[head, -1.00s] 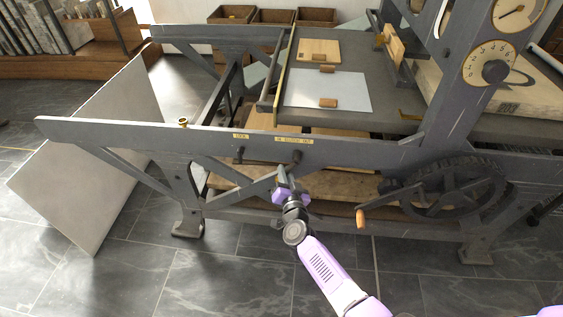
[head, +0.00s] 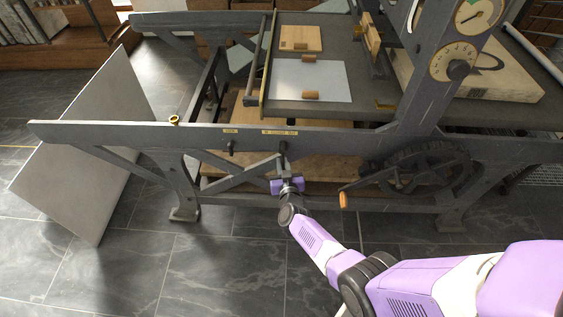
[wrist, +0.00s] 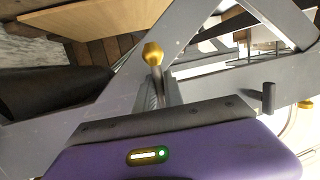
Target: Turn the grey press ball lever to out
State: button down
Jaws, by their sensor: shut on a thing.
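My gripper (head: 285,172) is at the lever from the front, below the rail. Its fingers are shut on the stem in the wrist view, with the ball sticking out beyond them. My gripper hides the ball in the head view. The label wording is too small to read.
A dark peg (head: 230,147) sits on the rail to the left, under the other label (head: 230,131). A crank with a wooden handle (head: 344,200) and a toothed wheel stand to the right. A pale board (head: 75,150) leans at the left. The floor in front is clear.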

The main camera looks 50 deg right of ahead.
jog(key=shift+f, duration=0.1)
jog(key=c, duration=1.5)
grip_release()
jog(key=shift+o, duration=0.2)
jog(key=shift+s+a+r+p, duration=0.3)
jog(key=shift+s+a+p, duration=0.05)
jog(key=p+v, duration=0.3)
jog(key=v, duration=0.3)
jog(key=shift+s+a, duration=0.2)
jog(key=shift+s, duration=0.15)
